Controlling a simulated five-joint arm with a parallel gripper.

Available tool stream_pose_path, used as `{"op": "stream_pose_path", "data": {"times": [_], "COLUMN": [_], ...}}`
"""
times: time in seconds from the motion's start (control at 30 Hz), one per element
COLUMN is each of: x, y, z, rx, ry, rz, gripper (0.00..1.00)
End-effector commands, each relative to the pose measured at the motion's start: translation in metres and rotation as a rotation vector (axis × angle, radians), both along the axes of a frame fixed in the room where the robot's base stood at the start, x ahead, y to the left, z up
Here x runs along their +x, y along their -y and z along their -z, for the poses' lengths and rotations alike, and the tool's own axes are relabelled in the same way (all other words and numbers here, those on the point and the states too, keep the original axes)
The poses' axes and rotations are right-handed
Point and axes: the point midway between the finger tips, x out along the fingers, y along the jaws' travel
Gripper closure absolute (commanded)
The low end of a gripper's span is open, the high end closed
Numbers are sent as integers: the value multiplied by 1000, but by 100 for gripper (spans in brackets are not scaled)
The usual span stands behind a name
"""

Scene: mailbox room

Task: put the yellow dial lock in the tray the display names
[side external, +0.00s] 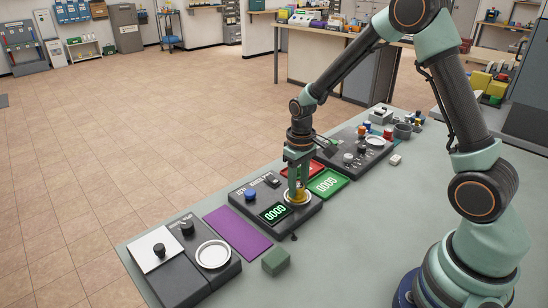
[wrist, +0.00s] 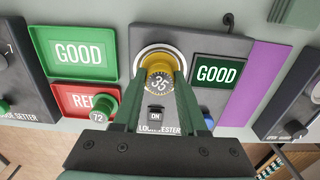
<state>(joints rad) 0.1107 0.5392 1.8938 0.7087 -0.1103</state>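The yellow dial lock (wrist: 159,82), marked 35, is at the round plate of the lock tester (wrist: 207,40). My gripper (wrist: 162,75) points down over the plate, its green fingers close against both sides of the lock. In the side external view my gripper (side external: 297,192) hides much of the lock. I cannot tell whether the lock is clear of the plate. The tester's display (wrist: 217,72) reads GOOD. The green tray (wrist: 83,53) is labelled GOOD and looks empty. Beside it is a red tray (wrist: 70,99), its label partly hidden by a green dial lock (wrist: 103,107) marked 72.
A purple mat (side external: 238,232) lies beside the tester, with another panel (side external: 205,280) beyond it. A code setter panel (side external: 362,158) stands on the other side of the trays. A green block (side external: 275,261) sits near the front. The bench right of the trays is mostly clear.

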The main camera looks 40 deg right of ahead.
Motion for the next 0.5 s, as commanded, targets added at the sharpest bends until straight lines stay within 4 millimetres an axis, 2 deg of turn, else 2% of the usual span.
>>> {"op": "stream_pose_path", "data": {"times": [0.17,0.5], "x": [1,1], "y": [0,0], "z": [-2,-20], "rx": [0,0], "ry": [2,3], "rz": [0,0], "gripper": [100,100]}}
